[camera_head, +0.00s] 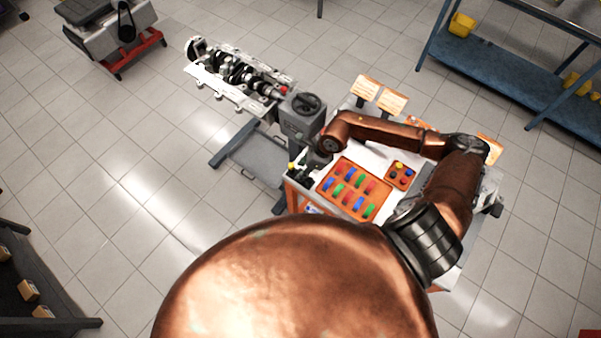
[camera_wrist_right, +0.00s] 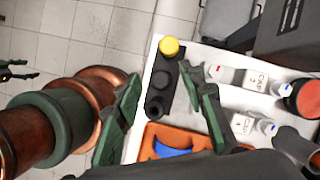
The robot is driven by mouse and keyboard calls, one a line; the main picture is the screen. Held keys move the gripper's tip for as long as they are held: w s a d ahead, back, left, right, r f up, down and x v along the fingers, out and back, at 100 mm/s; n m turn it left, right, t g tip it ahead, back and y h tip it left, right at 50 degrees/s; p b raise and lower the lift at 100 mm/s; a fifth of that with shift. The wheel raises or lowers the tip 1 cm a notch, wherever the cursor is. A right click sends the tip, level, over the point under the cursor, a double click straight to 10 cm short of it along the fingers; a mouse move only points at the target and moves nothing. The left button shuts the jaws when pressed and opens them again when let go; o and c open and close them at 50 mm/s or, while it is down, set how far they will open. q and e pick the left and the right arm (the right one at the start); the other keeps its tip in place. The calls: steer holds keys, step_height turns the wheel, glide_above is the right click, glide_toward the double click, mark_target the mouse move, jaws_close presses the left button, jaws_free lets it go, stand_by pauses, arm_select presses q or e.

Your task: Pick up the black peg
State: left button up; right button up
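A dark holder (camera_wrist_right: 152,108) stands at the tray table's edge in the right wrist view. The black peg (camera_wrist_right: 161,78) sits upright in it, between a yellow-topped peg (camera_wrist_right: 170,46) and a dark round opening. My right gripper (camera_wrist_right: 160,74) is open, with one finger on each side of the holder and a gap to the black peg. Whether the fingertips are at the peg's height I cannot tell. In the head view the right gripper (camera_head: 313,164) is small and dark over the table's left corner. A small dark gripper, apparently my left one (camera_wrist_right: 18,71), shows open at the far left of the wrist view.
An orange tray (camera_head: 330,187) of coloured blocks and a smaller orange tray (camera_head: 412,183) are on the white table. Label cards (camera_head: 392,101) stand behind. An engine block (camera_head: 235,78) on a grey stand is behind left.

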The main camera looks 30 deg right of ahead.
steer(key=shift+c, duration=0.4)
jaws_close()
step_height(320, 180, up, 10)
steer(key=b, duration=0.1)
stand_by(0.4)
